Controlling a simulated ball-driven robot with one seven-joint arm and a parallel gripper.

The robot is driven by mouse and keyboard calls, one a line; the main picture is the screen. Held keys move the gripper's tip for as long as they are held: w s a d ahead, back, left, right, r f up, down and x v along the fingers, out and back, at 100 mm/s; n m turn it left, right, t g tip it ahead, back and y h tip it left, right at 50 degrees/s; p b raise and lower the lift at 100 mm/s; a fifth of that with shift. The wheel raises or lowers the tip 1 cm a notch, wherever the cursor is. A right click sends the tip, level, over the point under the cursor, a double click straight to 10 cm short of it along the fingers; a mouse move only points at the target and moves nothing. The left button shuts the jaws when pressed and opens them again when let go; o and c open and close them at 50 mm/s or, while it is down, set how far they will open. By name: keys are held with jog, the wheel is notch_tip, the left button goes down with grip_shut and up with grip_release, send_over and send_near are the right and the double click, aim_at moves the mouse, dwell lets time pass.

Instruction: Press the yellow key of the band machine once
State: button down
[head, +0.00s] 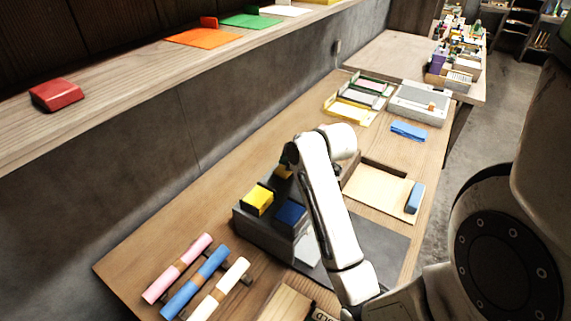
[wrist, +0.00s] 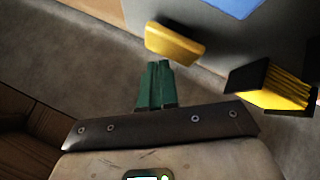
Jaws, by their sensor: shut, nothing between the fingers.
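The band machine (head: 262,229) is a grey box on the wooden table, below the middle of the head view. A small yellow key (head: 284,173) shows at its far end, close to my gripper (head: 289,162), partly hidden by my arm. In the wrist view the yellow key (wrist: 175,42) is a flat block on the grey machine, just beyond the fingertips. My gripper (wrist: 155,66) has green fingers, shut and empty. A small gap seems to part them from the key; contact cannot be judged surely.
A black holder with a yellow block (head: 258,200) and a blue block (head: 290,212) sit on the machine. The yellow one also shows in the wrist view (wrist: 285,91). Pink, blue and cream rolls (head: 197,276) lie in front. A wall shelf (head: 130,80) runs behind.

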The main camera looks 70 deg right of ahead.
jog(key=shift+r, duration=0.25)
notch_tip(320, 180, up, 5)
jog(key=p, duration=0.5)
dwell(1.0)
